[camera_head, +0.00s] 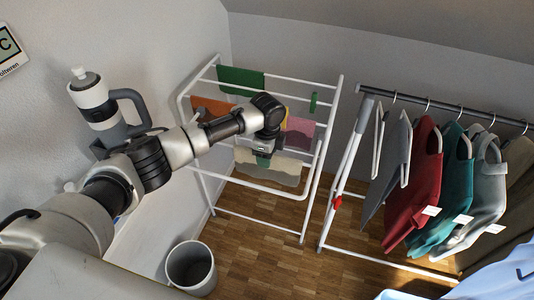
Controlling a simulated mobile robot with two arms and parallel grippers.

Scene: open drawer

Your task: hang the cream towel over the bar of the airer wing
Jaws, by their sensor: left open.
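The cream towel (280,175) lies over a low front bar of the white airer (326,140), spread wide, with its wavy lower edge hanging down. It looks draped over the bar, though its upper middle is partly hidden by my gripper. My left gripper (263,151) is open just above the towel's upper edge. I cannot tell whether its fingertips touch the cloth. A small teal patch (262,161) shows right below the fingers. My right gripper is not in view.
Green (240,80), orange (211,107) and pink (300,131) cloths hang on the airer. A clothes rail (350,150) with several garments stands at right. A grey bin (192,267) stands on the wooden floor.

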